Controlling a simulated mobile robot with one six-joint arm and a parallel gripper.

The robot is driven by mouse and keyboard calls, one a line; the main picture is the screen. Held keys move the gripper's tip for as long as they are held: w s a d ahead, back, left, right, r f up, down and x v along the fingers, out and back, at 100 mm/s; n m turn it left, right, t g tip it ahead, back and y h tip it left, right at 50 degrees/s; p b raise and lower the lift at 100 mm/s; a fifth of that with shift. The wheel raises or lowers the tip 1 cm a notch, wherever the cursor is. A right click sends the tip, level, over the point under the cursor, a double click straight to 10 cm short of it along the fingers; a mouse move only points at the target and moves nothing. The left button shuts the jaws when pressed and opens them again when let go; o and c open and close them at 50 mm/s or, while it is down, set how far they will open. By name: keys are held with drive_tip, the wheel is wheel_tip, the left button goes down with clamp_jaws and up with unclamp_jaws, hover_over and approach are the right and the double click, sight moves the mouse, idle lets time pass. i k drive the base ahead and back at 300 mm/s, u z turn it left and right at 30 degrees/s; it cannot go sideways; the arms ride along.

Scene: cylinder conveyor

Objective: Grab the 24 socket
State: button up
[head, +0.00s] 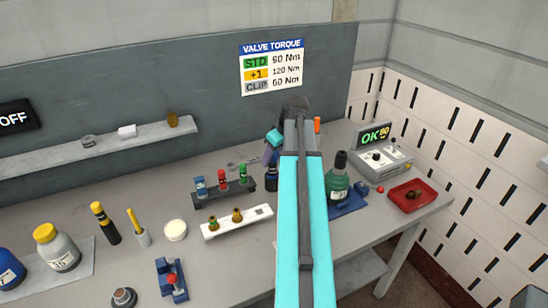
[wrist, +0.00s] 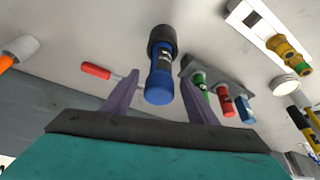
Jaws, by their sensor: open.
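A dark rack (head: 228,190) on the bench holds three upright sockets: blue (head: 200,187), red (head: 222,180) and green (head: 243,174). In the wrist view the green (wrist: 201,92), red (wrist: 225,100) and blue (wrist: 245,110) sockets are right of my gripper. Their numbers are too small to read, so I cannot tell which is 24. My gripper (wrist: 158,77) is open. A blue cylinder with a black collar (wrist: 160,84) shows between its fingers, with no clear contact. In the head view this cylinder (head: 271,179) stands right of the rack, beside my arm.
A white rack (head: 258,214) with two brass fittings lies in front. A green bottle (head: 338,186) and a red tray (head: 427,191) are at the right. A red-handled tool (wrist: 97,71) shows left of my fingers. Several markers and bottles stand at the left.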

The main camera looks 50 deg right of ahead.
sight(341, 159)
drive_tip(key=k, duration=1.5)
